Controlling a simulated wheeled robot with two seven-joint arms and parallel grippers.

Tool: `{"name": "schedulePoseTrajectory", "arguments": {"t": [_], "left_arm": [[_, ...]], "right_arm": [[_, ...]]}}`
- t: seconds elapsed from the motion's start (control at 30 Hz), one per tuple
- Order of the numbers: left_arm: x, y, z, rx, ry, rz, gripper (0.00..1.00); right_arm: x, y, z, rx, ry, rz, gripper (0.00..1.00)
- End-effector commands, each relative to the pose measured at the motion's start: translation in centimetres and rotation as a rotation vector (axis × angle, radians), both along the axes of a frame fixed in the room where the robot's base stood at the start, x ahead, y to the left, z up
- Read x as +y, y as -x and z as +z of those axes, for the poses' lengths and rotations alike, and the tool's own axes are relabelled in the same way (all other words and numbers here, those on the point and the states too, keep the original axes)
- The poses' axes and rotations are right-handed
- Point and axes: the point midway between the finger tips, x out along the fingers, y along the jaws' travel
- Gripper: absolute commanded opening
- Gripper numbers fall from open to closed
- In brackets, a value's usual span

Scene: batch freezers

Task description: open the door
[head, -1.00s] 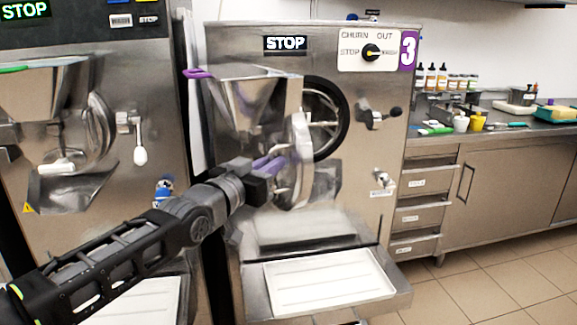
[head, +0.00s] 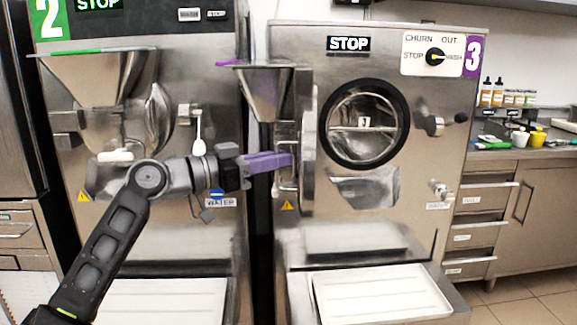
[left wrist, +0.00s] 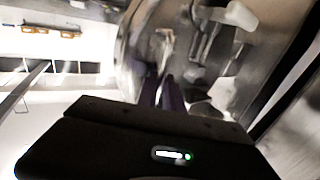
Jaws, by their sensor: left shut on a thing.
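The door (head: 308,150) of freezer number 3 (head: 445,110) stands swung out to the left, seen nearly edge-on. Its round opening (head: 367,123) with a black rim is fully uncovered. A metal handle (head: 288,182) sits on the door's outer side. My left gripper (head: 284,160) has its purple fingers at this handle, left of the door, and is shut on it. In the left wrist view the purple fingers (left wrist: 168,95) reach toward blurred metal parts; the exact grip is unclear there. My right gripper is not in view.
A steel hopper (head: 265,92) stands above the door's handle side. Freezer number 2 (head: 150,225) is close on the left, behind my left arm. A white tray (head: 380,293) lies below the opening. A counter with drawers (head: 480,225) is at the right.

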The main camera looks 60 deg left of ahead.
Motion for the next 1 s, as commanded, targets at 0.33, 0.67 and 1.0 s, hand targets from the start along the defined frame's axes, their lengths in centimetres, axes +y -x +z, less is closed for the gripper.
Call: {"name": "schedulePoseTrajectory", "arguments": {"t": [0.33,0.67,1.0], "left_arm": [[0.5,0.17,0.47,-0.011,0.003,0.006,0.0],[0.33,0.13,0.34,-0.007,0.002,0.003,0.33],[0.35,0.74,0.2,-0.004,0.001,0.002,0.33]], "right_arm": [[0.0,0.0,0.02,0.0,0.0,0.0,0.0],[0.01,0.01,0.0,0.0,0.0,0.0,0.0],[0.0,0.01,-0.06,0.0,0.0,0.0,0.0]]}}
